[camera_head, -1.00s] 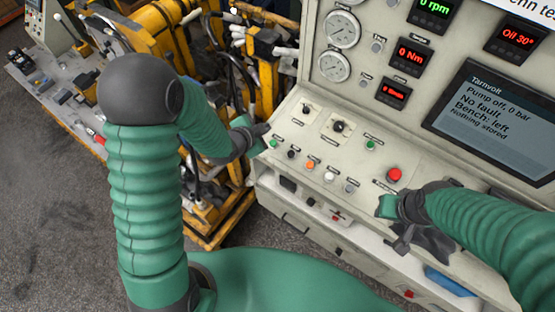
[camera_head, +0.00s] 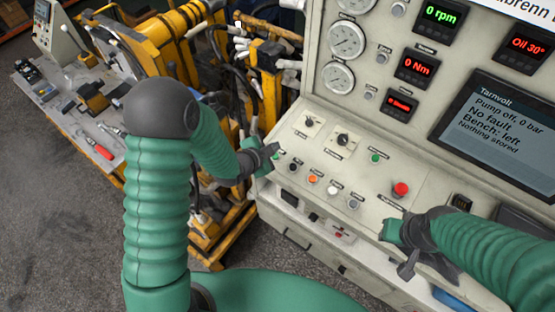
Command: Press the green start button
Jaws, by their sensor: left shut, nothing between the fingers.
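One green button (camera_head: 376,157) sits right of the two black rotary knobs, in plain view. The button labels are too small to read. My right gripper (camera_head: 407,266) hangs at the panel's front edge, below the red button; its fingers are too unclear to judge. The display (camera_head: 500,125) reads "Pump off, 0 bar".
A red button (camera_head: 400,189), an orange button (camera_head: 312,179) and a white button (camera_head: 333,189) share the panel. Gauges (camera_head: 347,40) and readouts stand behind. A yellow machine with hoses (camera_head: 190,35) and a grey bench (camera_head: 70,120) are at the left.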

